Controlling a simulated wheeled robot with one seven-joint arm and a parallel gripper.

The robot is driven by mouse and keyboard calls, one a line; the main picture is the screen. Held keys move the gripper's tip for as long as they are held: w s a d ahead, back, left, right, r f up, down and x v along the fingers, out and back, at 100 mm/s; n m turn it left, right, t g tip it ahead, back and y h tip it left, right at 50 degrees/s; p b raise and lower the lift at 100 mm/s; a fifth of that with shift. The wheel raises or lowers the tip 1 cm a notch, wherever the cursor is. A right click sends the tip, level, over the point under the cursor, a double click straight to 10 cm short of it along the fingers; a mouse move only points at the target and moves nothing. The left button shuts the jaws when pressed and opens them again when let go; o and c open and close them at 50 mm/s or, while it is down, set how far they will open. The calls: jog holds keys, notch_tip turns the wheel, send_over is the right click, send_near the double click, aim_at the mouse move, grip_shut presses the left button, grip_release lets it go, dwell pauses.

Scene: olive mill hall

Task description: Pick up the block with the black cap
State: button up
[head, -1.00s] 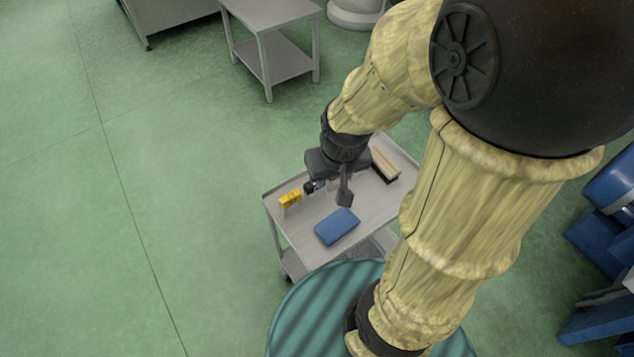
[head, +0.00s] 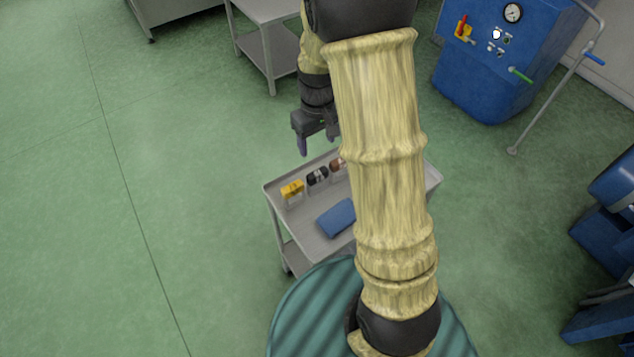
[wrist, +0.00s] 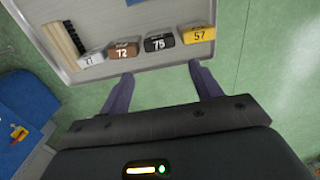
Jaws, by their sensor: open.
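The block with the black cap (wrist: 159,43) carries the number 75 and stands on the grey cart, between a brown-capped block (wrist: 123,51) marked 72 and a yellow-capped block (wrist: 199,36) marked 57. In the head view the black-capped block (head: 317,177) is in the row near the cart's far edge. My gripper (head: 317,148) is open and empty, above and beyond that edge. In the wrist view my gripper's two fingers (wrist: 158,85) are spread apart, pointing toward the row, with the black-capped block ahead between their lines and apart from them.
A white-capped block (wrist: 90,58) marked 77 and a brush (wrist: 64,39) share the cart. A blue folded cloth or pad (head: 337,217) lies on the cart top (head: 305,231). A blue machine (head: 495,60) and a grey table (head: 268,12) stand beyond; the floor at left is clear.

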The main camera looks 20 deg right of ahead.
aim_at(318, 173)
dwell(0.3)
notch_tip(318, 173, down, 12)
jog(key=shift+f+p, duration=0.1)
jog(key=shift+p, duration=0.5)
jog(key=shift+f, duration=0.1)
